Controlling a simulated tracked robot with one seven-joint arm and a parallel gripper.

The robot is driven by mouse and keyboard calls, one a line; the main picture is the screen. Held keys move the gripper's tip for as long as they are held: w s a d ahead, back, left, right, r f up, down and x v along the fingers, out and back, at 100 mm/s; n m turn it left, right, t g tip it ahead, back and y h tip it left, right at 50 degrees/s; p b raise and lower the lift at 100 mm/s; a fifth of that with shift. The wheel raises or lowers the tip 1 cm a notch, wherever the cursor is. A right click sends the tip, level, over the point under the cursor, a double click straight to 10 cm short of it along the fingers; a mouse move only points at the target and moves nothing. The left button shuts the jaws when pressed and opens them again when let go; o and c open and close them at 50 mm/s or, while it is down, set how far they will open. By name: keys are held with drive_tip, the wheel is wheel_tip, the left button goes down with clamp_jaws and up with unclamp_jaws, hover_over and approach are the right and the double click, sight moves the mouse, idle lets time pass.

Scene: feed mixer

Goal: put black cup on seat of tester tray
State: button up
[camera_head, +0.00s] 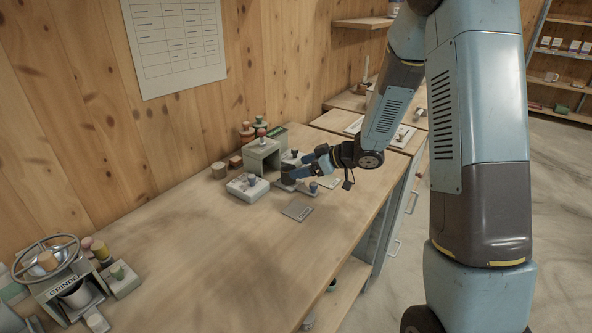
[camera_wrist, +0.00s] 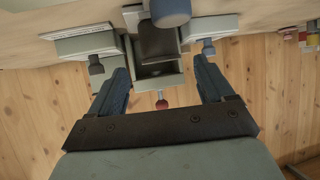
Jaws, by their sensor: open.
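My gripper (camera_head: 300,166) is open, its blue fingers spread wide in the wrist view (camera_wrist: 160,66), with nothing clasped between them. A dark shape, probably the black cup (camera_head: 287,173), stands at the front of a grey-green box-shaped device with a red knob, probably the tester (camera_head: 262,150). In the wrist view the dark shape (camera_wrist: 157,42) lies between the fingers, before the device's opening (camera_wrist: 159,82). I cannot tell whether it rests on the tray seat; the tray is hard to make out. The fingers partly hide this spot in the head view.
A pale box with knobs (camera_head: 248,188) stands left of the device. The grinder (camera_head: 70,285) is at the near left. The middle of the bench is clear.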

drive_tip(key=s+d+r+m+t+h, duration=0.35)
drive_tip(key=d+r+h, duration=0.25)
drive_tip(key=d+r, duration=0.4)
drive_tip(key=s+d+r+m+t+h, duration=0.25)
drive_tip(key=d+r+m+h, duration=0.2)
drive_tip(key=d+r, duration=0.55)
drive_tip(key=s+a+r+m+g, duration=0.1)
drive_tip(key=s+m+g, duration=0.1)
drive_tip(key=s, duration=1.1)
drive_tip(key=s+a+r+m+g, duration=0.1)
drive_tip(key=s+r+m+g, duration=0.1)
drive_tip(key=s, duration=1.1)
drive_tip(key=shift+a+m+g, duration=0.2)
drive_tip(key=shift+m+g, duration=0.2)
drive_tip(key=shift+g, duration=0.5)
drive_tip(key=shift+h, duration=0.25)
drive_tip(key=shift+c, duration=0.5)
